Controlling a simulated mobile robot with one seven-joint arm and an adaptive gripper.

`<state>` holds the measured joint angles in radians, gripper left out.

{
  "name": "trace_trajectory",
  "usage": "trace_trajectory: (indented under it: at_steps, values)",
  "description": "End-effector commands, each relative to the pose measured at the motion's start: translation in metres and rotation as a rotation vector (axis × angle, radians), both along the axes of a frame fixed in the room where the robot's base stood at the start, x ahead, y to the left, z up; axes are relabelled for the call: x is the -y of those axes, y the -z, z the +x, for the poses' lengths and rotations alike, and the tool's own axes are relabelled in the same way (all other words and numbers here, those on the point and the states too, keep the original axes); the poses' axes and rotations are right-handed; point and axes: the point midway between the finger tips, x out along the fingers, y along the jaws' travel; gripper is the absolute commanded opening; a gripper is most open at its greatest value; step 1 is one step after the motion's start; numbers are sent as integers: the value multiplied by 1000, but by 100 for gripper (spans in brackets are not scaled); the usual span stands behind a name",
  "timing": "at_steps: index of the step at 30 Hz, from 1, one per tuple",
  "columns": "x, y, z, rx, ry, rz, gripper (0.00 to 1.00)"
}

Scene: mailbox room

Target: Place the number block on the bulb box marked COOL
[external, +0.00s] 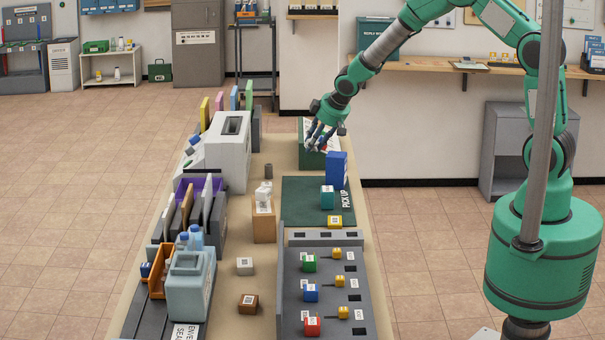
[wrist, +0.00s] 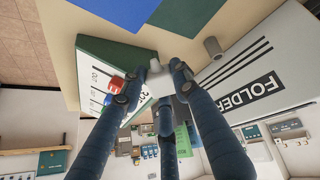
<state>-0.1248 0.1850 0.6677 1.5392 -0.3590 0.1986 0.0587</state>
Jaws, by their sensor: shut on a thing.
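My gripper (external: 318,138) is at the far end of the long table, over a green box with a pale top (external: 312,158). In the wrist view the fingers (wrist: 153,82) close around a small pale thing (wrist: 154,66), mostly hidden; I cannot read a number on it. A red block with a white mark (wrist: 115,85) shows beside the left finger, against the printed face of the green box (wrist: 92,75). I cannot read COOL on any box.
A grey folder machine (external: 228,150) stands left of my gripper. On the PICK UP mat (external: 305,200) is a teal block (external: 327,197); a yellow block (external: 334,221) lies at its near edge. A grey panel (external: 330,285) holds coloured blocks. Bare tabletop (external: 258,285) runs down the middle.

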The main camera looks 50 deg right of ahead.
Motion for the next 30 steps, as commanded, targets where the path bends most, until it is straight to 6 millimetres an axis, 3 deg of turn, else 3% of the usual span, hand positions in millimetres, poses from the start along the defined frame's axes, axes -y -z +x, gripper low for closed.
trace_trajectory:
  at_steps: [30]
  values:
    - [31, -3, -9, 186, -121, 11, 9]
